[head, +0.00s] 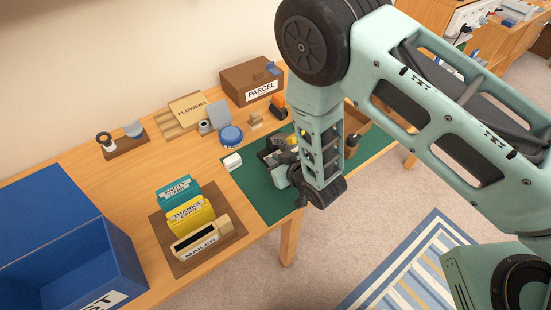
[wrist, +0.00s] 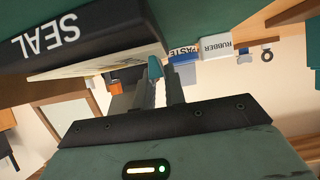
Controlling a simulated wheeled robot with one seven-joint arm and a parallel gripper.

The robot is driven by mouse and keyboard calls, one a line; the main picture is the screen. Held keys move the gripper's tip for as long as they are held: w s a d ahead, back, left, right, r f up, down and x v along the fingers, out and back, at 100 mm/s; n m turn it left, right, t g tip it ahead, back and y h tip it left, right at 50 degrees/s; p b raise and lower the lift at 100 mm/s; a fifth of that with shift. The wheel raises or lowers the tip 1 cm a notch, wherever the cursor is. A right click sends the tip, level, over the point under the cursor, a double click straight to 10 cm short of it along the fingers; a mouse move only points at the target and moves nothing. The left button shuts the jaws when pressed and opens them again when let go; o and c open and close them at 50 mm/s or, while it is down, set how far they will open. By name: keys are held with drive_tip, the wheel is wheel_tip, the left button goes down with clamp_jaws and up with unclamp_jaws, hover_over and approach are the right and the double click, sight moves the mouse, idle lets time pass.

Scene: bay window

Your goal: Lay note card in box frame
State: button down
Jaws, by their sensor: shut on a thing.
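In the wrist view my gripper (wrist: 160,80) has its two dark fingers close together, shut on a small teal piece (wrist: 155,68). This piece meets the right end of a flat cream panel with dark marks (wrist: 95,65), which looks like the note card. In the head view my gripper (head: 277,157) is low over the green mat (head: 255,195), largely hidden by my arm. I cannot make out the card there. I cannot identify the box frame with certainty in either view.
A black block marked SEAL (wrist: 60,38) is close beside the panel in the wrist view. The PARCEL box (head: 250,80), FLOWERS box (head: 187,108) and blue round tin (head: 231,136) stand behind the mat. A card rack (head: 165,238) and blue bin (head: 115,255) stand left.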

drive_tip(key=shift+f, duration=0.25)
drive_tip(key=c, duration=1.5)
unclamp_jaws()
drive_tip(key=shift+r, duration=0.1)
drive_tip(key=shift+o, duration=0.2)
drive_tip(key=shift+s, duration=0.1)
